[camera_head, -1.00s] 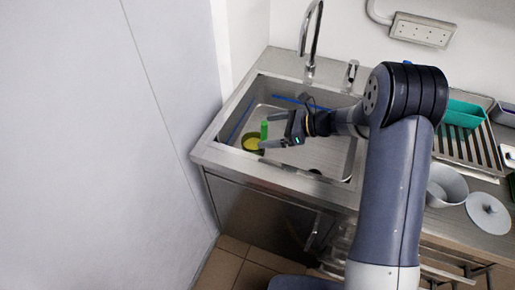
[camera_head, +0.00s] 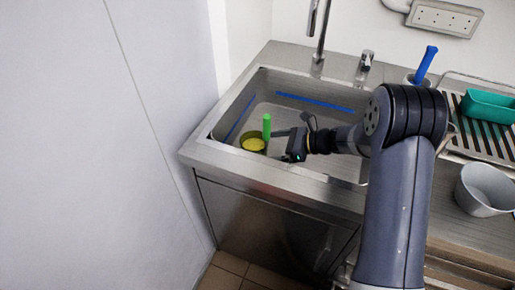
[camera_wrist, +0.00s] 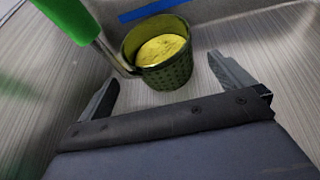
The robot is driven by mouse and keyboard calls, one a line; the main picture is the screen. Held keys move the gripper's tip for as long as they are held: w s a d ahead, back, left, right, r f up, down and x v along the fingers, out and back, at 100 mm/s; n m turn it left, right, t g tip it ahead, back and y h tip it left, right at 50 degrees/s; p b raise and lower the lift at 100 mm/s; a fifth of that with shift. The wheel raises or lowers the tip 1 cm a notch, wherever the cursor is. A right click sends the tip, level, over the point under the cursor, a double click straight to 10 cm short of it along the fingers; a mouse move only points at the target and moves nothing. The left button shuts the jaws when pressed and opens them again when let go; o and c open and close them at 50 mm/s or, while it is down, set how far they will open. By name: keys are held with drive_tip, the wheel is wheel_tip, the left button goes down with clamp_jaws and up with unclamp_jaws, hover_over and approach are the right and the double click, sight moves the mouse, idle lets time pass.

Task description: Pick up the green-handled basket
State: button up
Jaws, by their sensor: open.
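The green-handled basket (camera_head: 254,145) stands in the left part of the steel sink, its green handle (camera_head: 267,126) pointing up. In the wrist view the basket (camera_wrist: 165,74) is a dark green perforated cup with a yellow disc-like content, and its handle (camera_wrist: 68,18) rises on a metal stem at the upper left. My gripper (camera_wrist: 165,86) is open and empty. Its two fingers are spread, with the basket ahead between and beyond their tips. In the head view my gripper (camera_head: 279,142) reaches from the right, close to the handle.
The sink (camera_head: 200,152) has steel walls with blue strips. A tap (camera_head: 321,35) stands behind it. A grey pot (camera_head: 484,190), a teal container (camera_head: 488,106) and a drying rack (camera_head: 481,130) are on the right. A pale wall panel (camera_head: 90,140) stands close on the left.

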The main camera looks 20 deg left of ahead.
sight(257, 148)
drive_tip(key=x, duration=0.5)
drive_tip(key=shift+w+a+f, duration=0.1)
drive_tip(key=shift+a+f, duration=0.15)
drive_tip(key=shift+a, duration=0.1)
drive_tip(key=shift+c, duration=0.6)
drive_tip(key=c, duration=1)
